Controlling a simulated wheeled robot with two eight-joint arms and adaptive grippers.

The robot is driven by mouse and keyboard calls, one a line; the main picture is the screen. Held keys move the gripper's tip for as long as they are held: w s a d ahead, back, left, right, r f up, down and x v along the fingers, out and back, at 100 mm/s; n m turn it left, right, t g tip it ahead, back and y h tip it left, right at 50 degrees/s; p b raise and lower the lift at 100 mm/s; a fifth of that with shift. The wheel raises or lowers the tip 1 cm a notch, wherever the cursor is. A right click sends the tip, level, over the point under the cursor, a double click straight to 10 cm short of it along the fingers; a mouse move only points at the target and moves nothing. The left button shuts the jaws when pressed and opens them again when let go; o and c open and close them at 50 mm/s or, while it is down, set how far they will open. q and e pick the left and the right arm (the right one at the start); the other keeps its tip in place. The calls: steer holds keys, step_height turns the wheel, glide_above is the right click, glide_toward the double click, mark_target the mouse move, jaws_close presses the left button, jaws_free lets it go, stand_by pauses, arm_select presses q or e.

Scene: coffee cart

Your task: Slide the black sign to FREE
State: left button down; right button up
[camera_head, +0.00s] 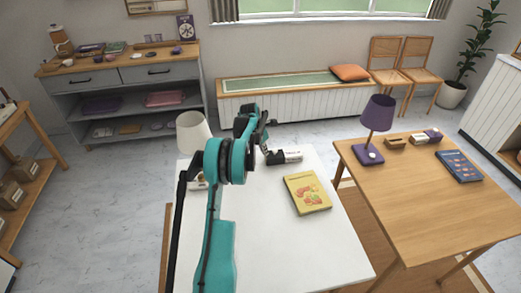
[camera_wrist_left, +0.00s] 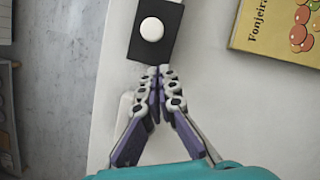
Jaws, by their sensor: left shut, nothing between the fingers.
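The black sign (camera_head: 278,158) lies near the far edge of the white table, with a long white face showing in the head view. In the left wrist view, the black sign (camera_wrist_left: 142,45) shows a black plate with a round white knob (camera_wrist_left: 152,29) on it. The rest of the sign is cut off at the top of that view, and no lettering can be read. My left gripper (camera_wrist_left: 160,72) is shut and empty, its fingertips right at the plate's near edge; I cannot tell whether they touch it. In the head view the left gripper (camera_head: 265,148) is just left of the sign. My right gripper is not in view.
A yellow book (camera_head: 307,194) with fruit on its cover lies on the white table (camera_head: 275,250), and also shows in the left wrist view (camera_wrist_left: 285,30). A white lampshade (camera_head: 193,132) is left of my arm. A wooden table (camera_head: 430,215) with a purple lamp (camera_head: 377,115) stands right.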

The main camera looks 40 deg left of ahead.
arm_select(q)
steer(key=shift+w+d+f+b, duration=0.1)
steer(key=shift+w+d+b, duration=0.05)
steer(key=shift+w, duration=0.5)
steer(key=shift+w+d+f+b, duration=0.1)
steer(key=shift+w+d+b, duration=0.05)
steer(key=shift+w, duration=0.5)
steer(key=w+d, duration=0.2)
steer(key=w+d+p, duration=0.1)
steer(key=w+d, duration=0.1)
steer(key=w, duration=0.1)
steer(key=w+d, duration=0.2)
steer(key=shift+w+p, duration=0.25)
steer(key=shift+p, duration=0.05)
